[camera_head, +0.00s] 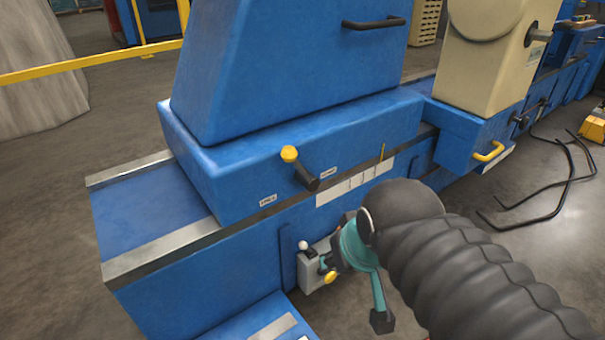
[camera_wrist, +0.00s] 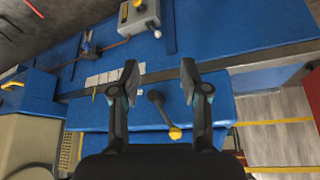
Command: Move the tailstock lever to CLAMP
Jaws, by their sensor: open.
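The tailstock lever (camera_head: 306,174) is a short black handle with a yellow knob (camera_head: 289,154), on the front face of the blue tailstock base (camera_head: 225,180). It leans up and to the left from its pivot. A FREE label (camera_head: 268,200) is at its lower left and a CLAMP label (camera_head: 328,171) at its right. In the wrist view the lever (camera_wrist: 159,106) shows between the two fingers of my gripper (camera_wrist: 159,72), which is open and empty. In the head view my gripper is below and right of the lever, apart from it, partly hidden by my arm.
A grey control box (camera_head: 312,272) with a white-tipped stick is on the bed front below the lever. A white scale plate (camera_head: 352,183) is right of it. A cream headstock (camera_head: 490,65) stands at the right, and black cables (camera_head: 565,190) lie on the floor.

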